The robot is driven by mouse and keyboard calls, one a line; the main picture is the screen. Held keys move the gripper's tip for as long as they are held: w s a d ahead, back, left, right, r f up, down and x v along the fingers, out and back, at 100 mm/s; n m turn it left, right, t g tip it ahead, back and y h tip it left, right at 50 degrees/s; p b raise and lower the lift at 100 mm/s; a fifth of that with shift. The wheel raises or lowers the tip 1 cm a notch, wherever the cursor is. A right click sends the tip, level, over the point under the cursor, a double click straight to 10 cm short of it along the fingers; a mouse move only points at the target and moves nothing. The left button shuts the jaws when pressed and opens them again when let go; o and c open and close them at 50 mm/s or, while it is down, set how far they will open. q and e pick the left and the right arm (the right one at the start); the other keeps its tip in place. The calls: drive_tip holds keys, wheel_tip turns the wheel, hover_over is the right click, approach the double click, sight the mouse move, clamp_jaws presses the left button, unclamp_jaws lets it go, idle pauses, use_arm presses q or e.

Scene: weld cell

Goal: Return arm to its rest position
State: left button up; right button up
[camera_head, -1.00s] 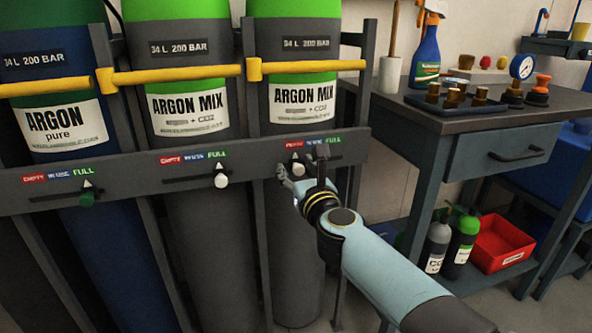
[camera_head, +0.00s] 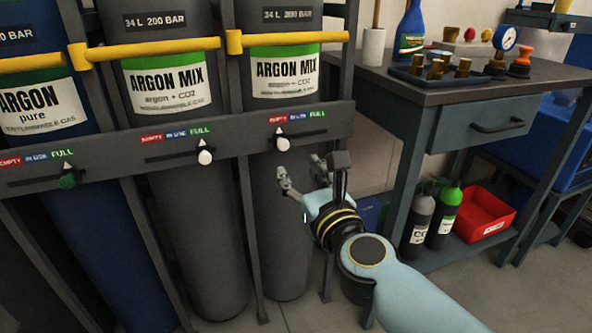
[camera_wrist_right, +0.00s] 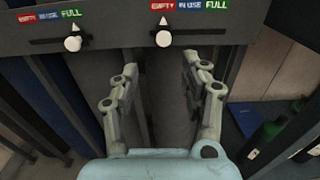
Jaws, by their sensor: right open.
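My right gripper (camera_head: 312,174) is open and empty in the head view, just in front of and below the status rail at the right-hand cylinder. Its two spread fingers also show in the right wrist view (camera_wrist_right: 160,95), with the dark cylinder behind them. The white slider knob (camera_head: 283,144) on the right-hand scale stands apart from the fingers, up and to the left; it also shows in the wrist view (camera_wrist_right: 163,38). My right arm (camera_head: 400,285) comes in from the lower right. My left gripper is not in view.
The gas rack's rail (camera_head: 222,141) runs close to the gripper. A workbench (camera_head: 455,94) with a drawer stands to the right. Small bottles (camera_head: 444,216) and a red bin (camera_head: 484,212) sit on its lower shelf. Open floor shows below the gripper.

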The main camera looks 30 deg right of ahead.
drive_tip(key=s+f+n+g+y+p, duration=0.1)
drive_tip(key=s+f+n+g+p, duration=0.15)
drive_tip(key=s+f+n, duration=0.6)
drive_tip(key=s+f+n+g+y+p, duration=0.15)
drive_tip(key=s+f+n+g, duration=0.3)
drive_tip(key=f, duration=0.65)
drive_tip(key=s+f+n+g+y+p, duration=0.1)
drive_tip(key=s+f+n+g+p, duration=0.15)
drive_tip(key=s+f+n, duration=0.5)
drive_tip(key=s+f+n+g, duration=0.2)
drive_tip(key=s+f+n, duration=0.2)
drive_tip(key=s, duration=0.5)
drive_tip(key=s+d+f+n+g, duration=0.1)
drive_tip(key=s+f+n+g, duration=0.2)
drive_tip(key=s+n, duration=0.5)
drive_tip(key=s+d+f+n+g+p, duration=0.1)
drive_tip(key=s+f+n+g, duration=0.1)
drive_tip(key=s+f+n, duration=0.4)
drive_tip(key=s, duration=0.5)
drive_tip(key=shift+s+d+g, duration=0.15)
drive_tip(key=shift+s+g, duration=0.05)
drive_tip(key=shift+g, duration=0.15)
drive_tip(key=shift+n+h, duration=0.25)
